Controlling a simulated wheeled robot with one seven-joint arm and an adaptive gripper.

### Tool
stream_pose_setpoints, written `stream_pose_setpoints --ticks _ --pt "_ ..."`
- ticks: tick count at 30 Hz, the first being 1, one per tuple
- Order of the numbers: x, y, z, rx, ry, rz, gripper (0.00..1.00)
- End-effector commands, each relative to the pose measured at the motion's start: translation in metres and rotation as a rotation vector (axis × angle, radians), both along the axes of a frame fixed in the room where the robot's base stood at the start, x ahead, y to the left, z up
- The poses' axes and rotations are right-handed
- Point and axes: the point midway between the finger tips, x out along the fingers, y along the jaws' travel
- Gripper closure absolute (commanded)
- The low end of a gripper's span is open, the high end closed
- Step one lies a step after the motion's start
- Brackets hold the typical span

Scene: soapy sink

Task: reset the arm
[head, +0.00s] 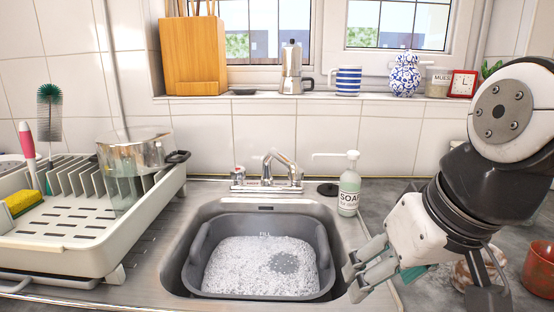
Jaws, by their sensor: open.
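My gripper (357,277) is at the right of the sink, low over the sink's right edge. Its fingers point left and down, apart and with nothing seen between them. My arm comes in from the right side of the head view and bends down to the gripper. A grey basin (196,262) filled with white suds sits in the metal sink (190,230). A darker patch shows in the suds at the basin's right. A teal thing shows partly behind the gripper; I cannot tell what it is.
A soap bottle (349,190) stands behind the gripper, near the faucet (267,170). A dish rack (75,240) at left holds a metal pot (135,160), brushes and a yellow sponge (22,203). A reddish-brown pot (538,268) stands at far right. Several items line the windowsill (270,98).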

Motion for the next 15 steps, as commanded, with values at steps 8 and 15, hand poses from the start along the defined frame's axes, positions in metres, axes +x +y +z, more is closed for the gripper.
stream_pose_setpoints --ticks 8,15 --pt "-0.109 -0.047 -0.044 -0.090 0.237 -0.141 0.41" --pt "-0.131 -0.055 -0.020 -0.109 0.252 -0.176 0.41"
